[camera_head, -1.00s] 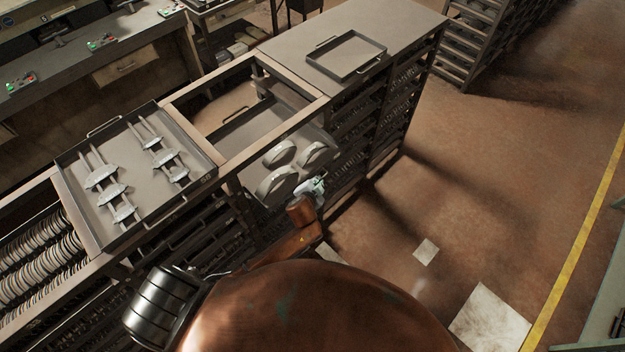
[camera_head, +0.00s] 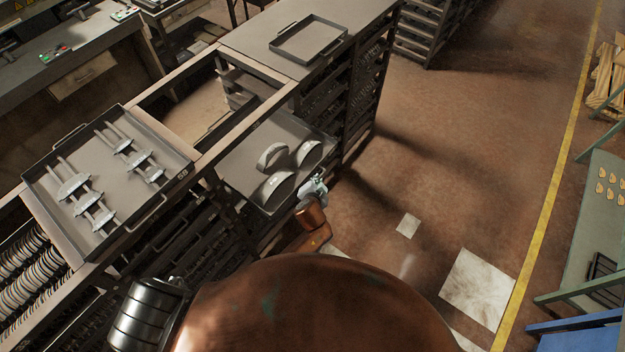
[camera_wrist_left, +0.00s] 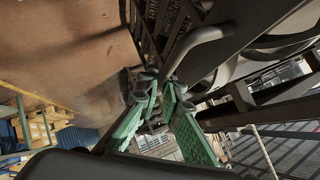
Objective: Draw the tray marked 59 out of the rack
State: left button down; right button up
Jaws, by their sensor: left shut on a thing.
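A grey tray (camera_head: 238,163) carrying brake shoes (camera_head: 274,190) stands out past the front rail of the rack, level and below the rack's top. Its number does not show, so I cannot read whether it is 59. My left gripper (camera_head: 314,188) is at the tray's outer front edge. In the left wrist view the green fingers (camera_wrist_left: 160,88) are closed on the tray's curved handle (camera_wrist_left: 193,46). How much of the tray's rear is still in the rack is hidden by the rail. My right gripper is not in view.
Another tray (camera_head: 45,183) with shoes on rods lies on the rack top; its small label looks like 58. An empty tray (camera_head: 333,41) lies on the far top. The rack's front rail (camera_head: 235,132) runs beside the drawn tray. Brown floor (camera_head: 430,130) to the right is clear.

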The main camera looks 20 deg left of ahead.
pick_arm(q)
jog(key=shift+d+r, duration=0.15)
jog(key=shift+d, duration=0.35)
jog(key=c, duration=2.3)
grip_release()
jog(key=shift+d, duration=0.1)
jog(key=shift+o, duration=1.3)
jog(key=shift+s, duration=0.15)
jog(key=v, duration=1.1)
jog(key=shift+s+r, duration=0.3)
